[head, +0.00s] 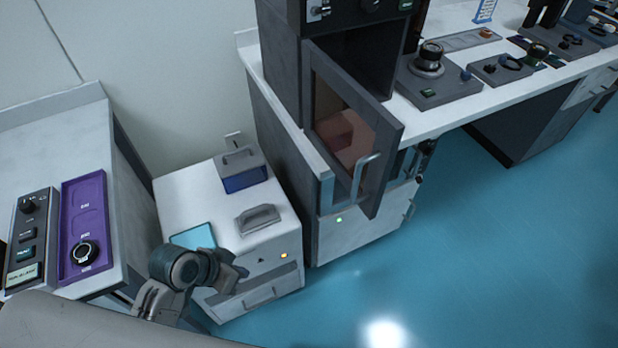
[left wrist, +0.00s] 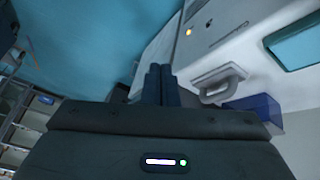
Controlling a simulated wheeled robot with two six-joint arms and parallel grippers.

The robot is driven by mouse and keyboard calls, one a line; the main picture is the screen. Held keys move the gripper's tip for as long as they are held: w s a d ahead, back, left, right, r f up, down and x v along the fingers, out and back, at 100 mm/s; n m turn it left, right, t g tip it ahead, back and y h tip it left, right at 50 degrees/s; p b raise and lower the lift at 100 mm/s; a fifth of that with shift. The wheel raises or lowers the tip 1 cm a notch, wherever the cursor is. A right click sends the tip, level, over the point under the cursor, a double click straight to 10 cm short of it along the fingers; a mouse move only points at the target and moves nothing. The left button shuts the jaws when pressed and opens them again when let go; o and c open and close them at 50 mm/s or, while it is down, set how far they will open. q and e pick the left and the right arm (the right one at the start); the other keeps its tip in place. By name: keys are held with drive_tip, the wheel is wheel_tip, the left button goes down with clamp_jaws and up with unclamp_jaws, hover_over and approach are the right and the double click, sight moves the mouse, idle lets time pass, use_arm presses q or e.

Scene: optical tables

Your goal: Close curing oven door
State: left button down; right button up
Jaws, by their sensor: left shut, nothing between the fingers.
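The curing oven door (head: 350,125) is a dark grey framed panel with a tinted window and a pale bar handle (head: 365,176). It stands open in the head view, swung out toward the front right from the dark oven (head: 360,62) on the bench. My left gripper (head: 238,272) is low at the left of the head view, in front of the white cabinet and well apart from the door. In the left wrist view its fingers (left wrist: 161,84) are together and empty. The door cannot be made out in the left wrist view. My right gripper is not in view.
A white low cabinet (head: 180,205) with a blue-grey box (head: 244,170) and a grey handle (head: 257,218) stands between my left gripper and the oven. A purple tray (head: 85,210) lies on the left bench. Blue floor (head: 470,240) is clear at the right.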

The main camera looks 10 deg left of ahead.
use_arm(q)
drive_tip(key=w+d+r+m+g+h, duration=0.1)
drive_tip(key=w+d+r+m+h, duration=0.15)
drive_tip(key=r+m+h, duration=0.4)
drive_tip(key=w+d+r+m+g+h, duration=0.1)
drive_tip(key=w+r+m+h, duration=0.2)
drive_tip(key=r, duration=0.7)
drive_tip(key=w+d+r+m+g+h, duration=0.1)
drive_tip(key=w+d+r+m+h, duration=0.15)
drive_tip(key=w+r+h, duration=0.4)
drive_tip(key=d+r+y+p, duration=0.1)
drive_tip(key=d+p, duration=0.5)
drive_tip(key=d, duration=0.7)
drive_tip(key=shift+s+r+y, duration=0.3)
drive_tip(key=shift+s+y, duration=0.05)
drive_tip(key=shift+y, duration=0.15)
